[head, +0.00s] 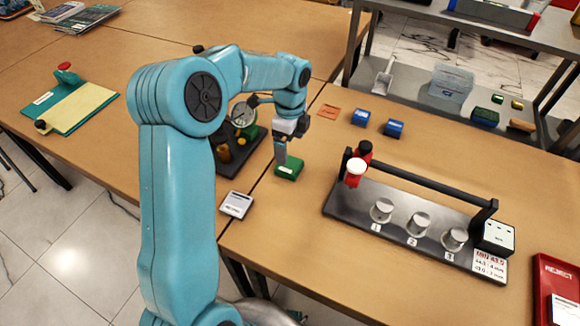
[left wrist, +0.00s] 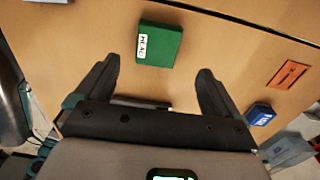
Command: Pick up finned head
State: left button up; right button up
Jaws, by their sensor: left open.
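I cannot make out with certainty which thing is the finned head; no fins show clearly. My left gripper (head: 281,155) points down at the table, close to a green block (head: 289,168) with a white label. In the left wrist view, the open fingers (left wrist: 157,70) are empty and spread apart, and the green block (left wrist: 160,45) lies beyond the gap between their tips. A black rig with a red part and a white-topped red knob (head: 355,170) stands to the right, with several silver round pieces (head: 382,210) on its numbered base (head: 345,207). My right gripper does not show.
A dial gauge (head: 243,115) on a dark stand is partly behind my left arm. A small grey box (head: 236,204) lies near the table's front edge. Blue blocks (head: 394,128) and an orange card (head: 330,111) lie farther back. A red reject tray (head: 556,290) is at the right.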

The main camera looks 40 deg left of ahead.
aim_at(289, 164)
pick_arm(q)
notch_tip(289, 164, down, 7)
jog(key=shift+s+r, duration=0.1)
jog(key=shift+s, duration=0.05)
jog(key=c, duration=1.2)
jog(key=shift+c, duration=0.4)
jog(key=shift+r, duration=0.15)
